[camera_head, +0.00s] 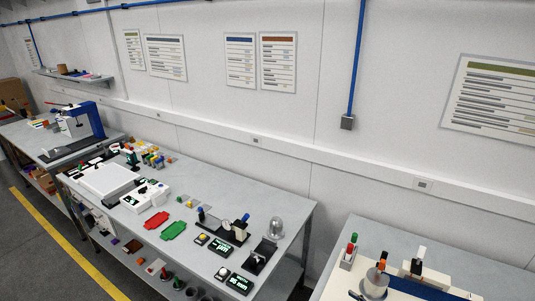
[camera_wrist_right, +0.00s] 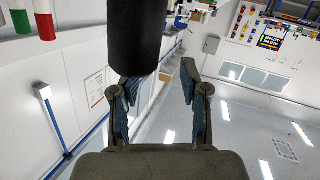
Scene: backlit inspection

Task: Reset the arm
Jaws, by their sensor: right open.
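My right gripper (camera_wrist_right: 158,84) shows in the right wrist view. Its two fingers stand wide apart, and nothing is held between them. It is in the air, and the wall and floor show at a distance behind it. A black cylinder stands in front of its left finger; I cannot tell what it belongs to. Neither of my grippers shows in the head view, and my left gripper is in no view.
In the head view a long grey workbench (camera_head: 190,181) carries a red tray (camera_head: 157,219), a green tray (camera_head: 173,230) and small devices. Another bench (camera_head: 450,245) stands at the right. A blue microscope-like device (camera_head: 96,118) is at the left. The floor beside the yellow line (camera_head: 68,243) is clear.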

